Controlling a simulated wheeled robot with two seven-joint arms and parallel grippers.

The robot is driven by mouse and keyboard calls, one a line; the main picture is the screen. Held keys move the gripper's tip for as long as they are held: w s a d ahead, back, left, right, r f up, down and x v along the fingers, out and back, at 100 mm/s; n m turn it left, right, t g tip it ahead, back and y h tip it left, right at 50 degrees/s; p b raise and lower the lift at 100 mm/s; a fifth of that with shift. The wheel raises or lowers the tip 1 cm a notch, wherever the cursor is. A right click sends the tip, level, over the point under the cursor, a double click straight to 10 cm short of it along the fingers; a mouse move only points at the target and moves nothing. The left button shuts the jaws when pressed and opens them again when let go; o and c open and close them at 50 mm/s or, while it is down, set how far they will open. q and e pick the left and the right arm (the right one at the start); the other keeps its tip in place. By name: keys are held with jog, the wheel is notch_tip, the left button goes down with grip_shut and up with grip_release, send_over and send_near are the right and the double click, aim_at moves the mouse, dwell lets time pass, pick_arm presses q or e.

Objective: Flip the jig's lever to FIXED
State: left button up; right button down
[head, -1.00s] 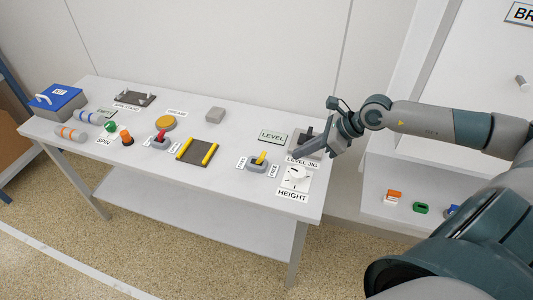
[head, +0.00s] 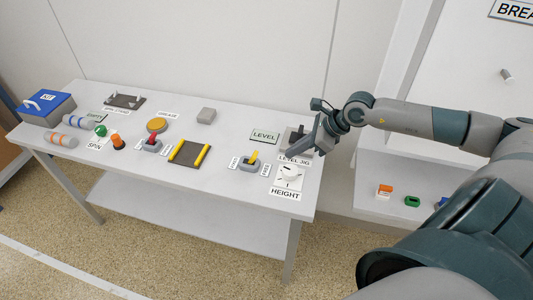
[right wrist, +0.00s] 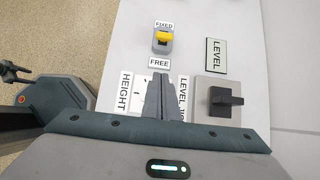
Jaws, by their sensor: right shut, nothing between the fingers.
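The jig's lever (head: 254,157) is a yellow handle on a small grey base, between a FIXED label on its left and a FREE label (head: 265,170) on its right. It also shows in the right wrist view (right wrist: 163,37), with FIXED above it and FREE (right wrist: 159,62) below. Its exact tilt is hard to tell. My right gripper (head: 290,153) is shut and empty, above the level jig area to the right of the lever and apart from it. In the right wrist view its fingers (right wrist: 160,80) point toward the FREE label.
The HEIGHT dial (head: 289,173) is close in front of my right gripper. The level jig's dark fixture (right wrist: 225,102) stands beside the fingers. A LEVEL sign (head: 264,136) lies behind the lever. A dark plate with yellow bars (head: 189,153) lies to the left.

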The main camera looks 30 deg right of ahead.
aim_at(252, 160)
jog(key=p+x, duration=0.2)
jog(key=x, duration=0.5)
jog(key=shift+w+a+f+p, duration=0.2)
jog(key=shift+a+p, duration=0.1)
jog(key=shift+p, duration=0.1)
jog(key=shift+w+a+r+p, duration=0.5)
jog(key=shift+w+a+p, duration=0.15)
jog(key=shift+w+p, duration=0.15)
pick_arm(q)
jog(key=shift+a+r+p, duration=0.1)
jog(key=shift+r+p, duration=0.3)
jog(key=shift+r, duration=2.35)
pick_arm(e)
jog(key=shift+w+a+r, duration=0.15)
jog(key=shift+w+a, duration=0.35)
jog(key=shift+w, duration=0.15)
pick_arm(q)
jog(key=shift+f, duration=0.1)
pick_arm(e)
jog(key=shift+w, duration=0.1)
jog(key=shift+w, duration=0.1)
pick_arm(q)
jog(key=shift+s+f, duration=0.1)
jog(key=shift+s, duration=0.45)
pick_arm(e)
jog(key=shift+a+r, duration=0.1)
jog(key=shift+r, duration=0.1)
